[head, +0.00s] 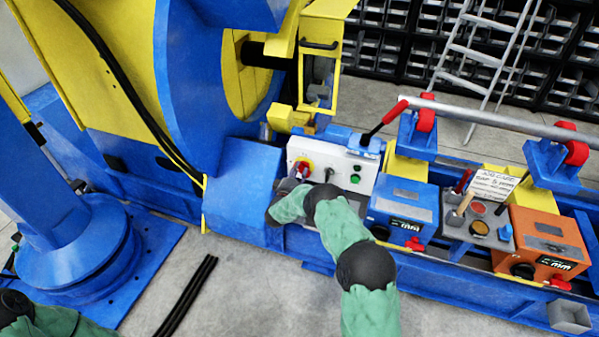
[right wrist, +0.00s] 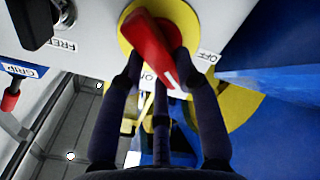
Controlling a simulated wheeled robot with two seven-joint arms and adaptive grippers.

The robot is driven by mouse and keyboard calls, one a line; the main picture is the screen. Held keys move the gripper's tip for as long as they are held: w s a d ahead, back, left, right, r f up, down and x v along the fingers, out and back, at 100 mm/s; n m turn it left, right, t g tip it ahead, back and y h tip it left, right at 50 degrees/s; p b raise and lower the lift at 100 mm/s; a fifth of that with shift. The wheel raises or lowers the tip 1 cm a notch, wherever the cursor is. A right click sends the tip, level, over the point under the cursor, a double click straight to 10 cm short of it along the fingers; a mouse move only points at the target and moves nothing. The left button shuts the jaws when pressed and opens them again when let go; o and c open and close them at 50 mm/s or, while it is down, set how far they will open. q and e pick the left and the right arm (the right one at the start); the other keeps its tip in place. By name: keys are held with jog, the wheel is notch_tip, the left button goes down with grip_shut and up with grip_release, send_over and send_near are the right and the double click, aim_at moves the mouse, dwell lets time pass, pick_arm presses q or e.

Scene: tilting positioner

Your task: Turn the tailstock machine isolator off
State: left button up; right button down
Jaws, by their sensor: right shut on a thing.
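The isolator is a red rotary handle on a round yellow plate, on the light panel of the tailstock control box (head: 345,162). The isolator (head: 303,166) is partly covered by my gripper in the head view. In the right wrist view the red handle (right wrist: 150,45) slants down to the right, its white-marked tip between the ON label (right wrist: 148,78) and the OFF label (right wrist: 207,57). My right gripper (head: 289,184) is shut on the handle; its dark fingers (right wrist: 157,68) stand around it. My left sleeve shows at the lower left, but its gripper is out of view.
A black knob labelled FREE (right wrist: 63,45) and a red-tipped lever by a GRIP label (right wrist: 11,98) show beside the isolator. A green button (head: 355,179) is on the same panel. Blue (head: 405,203) and orange (head: 545,240) boxes and a small tool tray (head: 478,228) stand rightward.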

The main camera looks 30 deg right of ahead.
jog(key=n, duration=0.3)
jog(key=shift+w+a+f+n, duration=0.15)
jog(key=shift+n, duration=0.15)
jog(key=shift+a+f+n, duration=0.1)
jog(key=shift+f+n, duration=0.1)
jog(key=shift+n, duration=1.7)
jog(key=c, duration=0.9)
grip_release()
jog(key=shift+w, duration=0.1)
jog(key=v, duration=1.2)
